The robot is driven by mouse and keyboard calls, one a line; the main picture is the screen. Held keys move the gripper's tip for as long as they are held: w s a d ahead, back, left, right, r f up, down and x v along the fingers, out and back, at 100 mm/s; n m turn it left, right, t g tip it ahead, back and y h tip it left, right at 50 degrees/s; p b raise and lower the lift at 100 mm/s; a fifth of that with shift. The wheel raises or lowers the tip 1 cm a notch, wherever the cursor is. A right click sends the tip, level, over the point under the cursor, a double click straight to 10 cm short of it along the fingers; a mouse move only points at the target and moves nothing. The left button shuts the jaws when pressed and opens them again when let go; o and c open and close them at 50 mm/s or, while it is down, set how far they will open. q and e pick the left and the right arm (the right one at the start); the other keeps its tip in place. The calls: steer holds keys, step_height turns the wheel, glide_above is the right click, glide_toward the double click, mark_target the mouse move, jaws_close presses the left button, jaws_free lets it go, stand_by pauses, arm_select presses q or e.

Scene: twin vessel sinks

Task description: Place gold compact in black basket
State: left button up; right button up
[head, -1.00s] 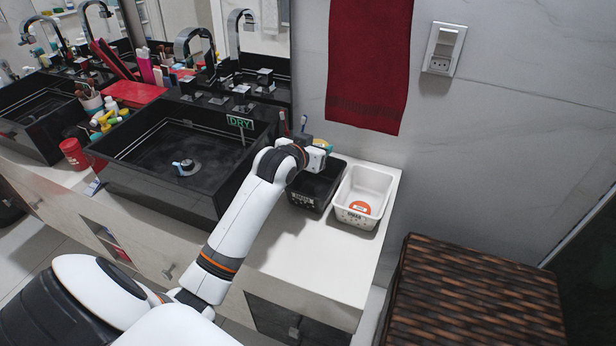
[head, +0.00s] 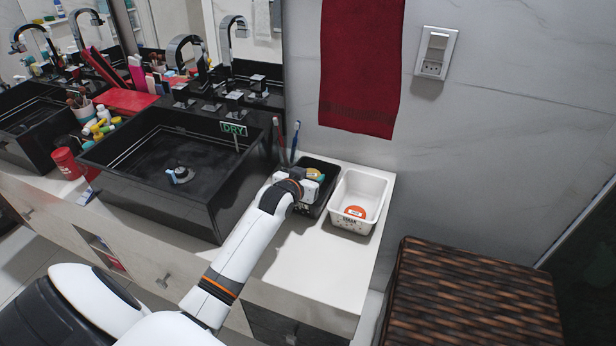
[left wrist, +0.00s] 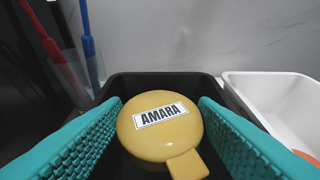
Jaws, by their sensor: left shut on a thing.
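The gold compact (left wrist: 160,130) is round, with a tab at its near side and a white label reading AMARA. My left gripper (left wrist: 160,138) is shut on it, with a teal pad on each side. In the head view the left gripper (head: 311,182) is at the black basket (head: 314,208), and a bit of the compact (head: 316,173) shows there. The basket's rim also shows behind the compact in the left wrist view (left wrist: 165,77). I cannot tell whether the compact touches the basket's floor. My right gripper is not in view.
A white basket (head: 375,187) with an orange round thing (head: 355,212) stands right of the black one. Two upright brushes, red (head: 280,140) and blue (head: 295,140), stand behind left. A black sink (head: 160,165) is at left. The counter (head: 312,265) in front is clear.

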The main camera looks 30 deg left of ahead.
arm_select(q)
steer(key=shift+f, duration=0.6)
steer(key=o, duration=1.2)
steer(key=shift+o, duration=0.2)
steer(key=shift+r, duration=0.2)
steer(key=v, duration=1.2)
steer(key=shift+r, duration=0.4)
